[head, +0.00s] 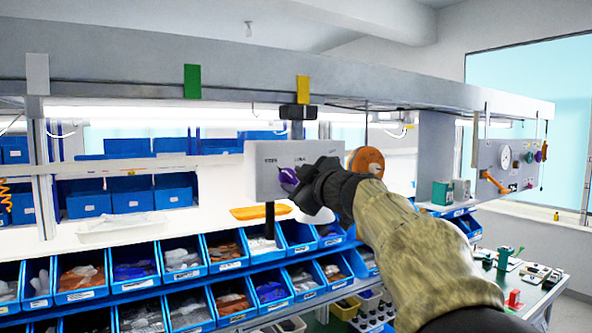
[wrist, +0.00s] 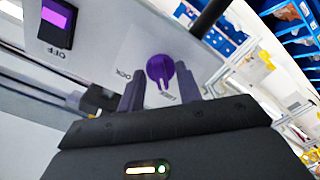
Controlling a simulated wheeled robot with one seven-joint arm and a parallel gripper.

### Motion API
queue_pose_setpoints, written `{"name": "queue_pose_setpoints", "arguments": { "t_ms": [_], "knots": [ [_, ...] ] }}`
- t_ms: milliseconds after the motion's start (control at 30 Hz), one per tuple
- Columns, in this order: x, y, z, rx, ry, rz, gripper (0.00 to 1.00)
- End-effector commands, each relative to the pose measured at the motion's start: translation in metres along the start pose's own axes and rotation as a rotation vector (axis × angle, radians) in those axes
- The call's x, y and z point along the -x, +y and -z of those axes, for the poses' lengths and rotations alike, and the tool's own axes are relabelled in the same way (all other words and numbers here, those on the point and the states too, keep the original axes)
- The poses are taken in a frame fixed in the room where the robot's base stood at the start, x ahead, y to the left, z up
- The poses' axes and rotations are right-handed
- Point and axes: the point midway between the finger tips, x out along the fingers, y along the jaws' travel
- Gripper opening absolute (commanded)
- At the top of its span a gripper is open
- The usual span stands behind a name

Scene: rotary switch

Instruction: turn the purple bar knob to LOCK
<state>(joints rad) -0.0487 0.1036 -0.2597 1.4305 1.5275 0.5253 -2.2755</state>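The purple bar knob (wrist: 161,72) sits on a pale grey panel (wrist: 110,45) in the wrist view. A label ending in "OCK" is printed beside it, and another label is partly hidden by a finger. My gripper (wrist: 160,88) is open, its two dark fingers on either side of the knob with visible gaps. In the head view the panel (head: 262,170) hangs below the shelf beam, and the knob (head: 288,177) shows just left of my gripper (head: 305,186). Contact between fingers and knob cannot be told.
A purple rocker switch (wrist: 57,22) marked OFF is on the same panel. An orange-brown round object (head: 367,161) is behind my wrist. Blue bins (head: 135,270) line the rack below. A second panel (head: 510,165) with knobs is at the right.

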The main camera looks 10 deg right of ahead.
Motion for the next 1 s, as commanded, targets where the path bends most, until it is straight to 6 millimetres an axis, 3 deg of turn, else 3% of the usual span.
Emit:
{"name": "queue_pose_setpoints", "arguments": {
  "t_ms": [333, 500, 1000],
  "knots": [
    [-0.0025, 0.0026, -0.0031, 0.0, -0.004, -0.005, 0.33],
    [-0.0026, 0.0023, -0.0029, 0.0, -0.004, -0.004, 0.0],
    [-0.0034, -0.0014, -0.0006, -0.045, 0.002, -0.001, 0.0]
  ]
}}
